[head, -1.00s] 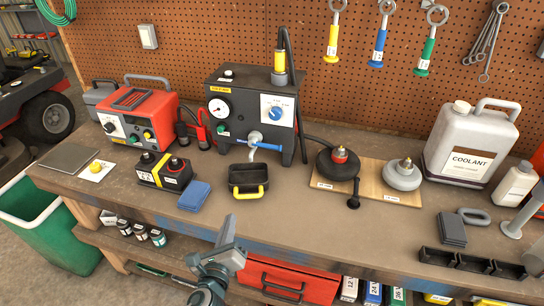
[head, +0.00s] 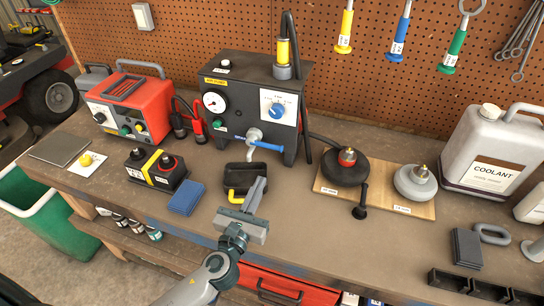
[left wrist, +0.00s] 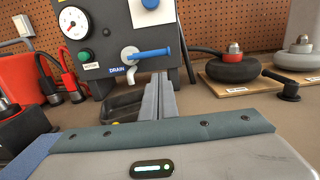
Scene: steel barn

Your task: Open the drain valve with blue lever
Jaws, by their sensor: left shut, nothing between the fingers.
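The drain valve (head: 253,135) sits low on the front of a dark machine (head: 270,100). Its blue lever (head: 267,146) points to the right, nearly level. The left wrist view shows the lever (left wrist: 148,54) beside a "DRAIN" label (left wrist: 122,70), with a spout (left wrist: 131,73) below the valve. My left gripper (head: 259,185) is shut and empty, in front of and below the lever, apart from it. In the left wrist view its closed fingers (left wrist: 159,97) point toward the machine, under the lever. My right gripper is not in view.
A battery (head: 157,170) and blue pad (head: 186,198) lie left. A black round item (head: 345,168) on a wooden board (head: 375,193) stands right.

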